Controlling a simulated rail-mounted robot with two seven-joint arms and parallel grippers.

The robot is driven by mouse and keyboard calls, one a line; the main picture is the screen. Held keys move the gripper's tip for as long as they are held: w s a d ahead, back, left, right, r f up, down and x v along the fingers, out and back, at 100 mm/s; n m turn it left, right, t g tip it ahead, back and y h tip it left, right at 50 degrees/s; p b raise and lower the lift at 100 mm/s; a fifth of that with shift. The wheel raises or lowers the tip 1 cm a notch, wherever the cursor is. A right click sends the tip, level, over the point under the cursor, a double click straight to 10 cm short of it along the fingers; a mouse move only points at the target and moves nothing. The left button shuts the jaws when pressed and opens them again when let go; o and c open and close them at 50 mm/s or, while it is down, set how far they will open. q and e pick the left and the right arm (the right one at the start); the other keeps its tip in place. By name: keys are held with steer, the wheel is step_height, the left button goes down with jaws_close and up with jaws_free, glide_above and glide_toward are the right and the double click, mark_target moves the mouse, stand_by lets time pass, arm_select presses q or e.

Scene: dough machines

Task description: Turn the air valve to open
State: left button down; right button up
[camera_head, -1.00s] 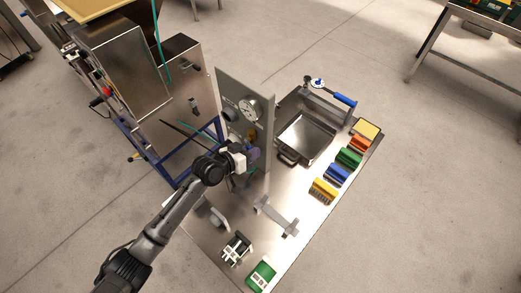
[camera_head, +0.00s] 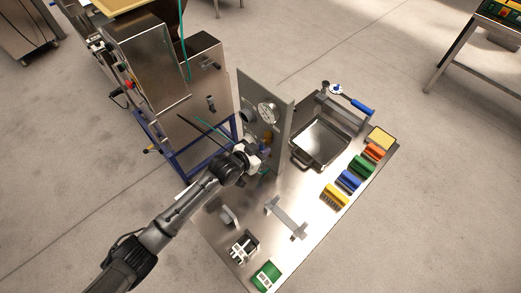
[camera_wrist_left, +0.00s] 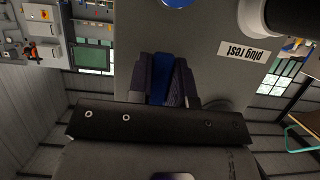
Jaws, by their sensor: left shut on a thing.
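The grey upright panel (camera_head: 281,112) stands on the steel table and carries a round gauge (camera_head: 268,112). My left gripper (camera_head: 264,150) is at the panel's lower front face, below the gauge. In the left wrist view its two dark fingers (camera_wrist_left: 165,80) are shut on a blue handle (camera_wrist_left: 158,78), which I take to be the air valve's. The valve body is hidden behind the gripper, so I cannot tell the handle's angle to it. My right gripper is not in view.
The table (camera_head: 305,205) holds a steel tray (camera_head: 320,141), a blue-handled tool (camera_head: 361,105) and several coloured blocks. A grey bracket (camera_head: 286,217) lies in front of the panel. A steel machine (camera_head: 190,100) stands left of it.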

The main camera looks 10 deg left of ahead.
arm_select(q)
steer(key=c, duration=1)
jaws_free()
steer(key=shift+c, duration=0.2)
steer(key=p+v, duration=0.1)
steer(key=v, duration=1.2)
steer(key=shift+s+a, duration=0.25)
steer(key=shift+s, duration=0.1)
steer(key=shift+r, duration=0.15)
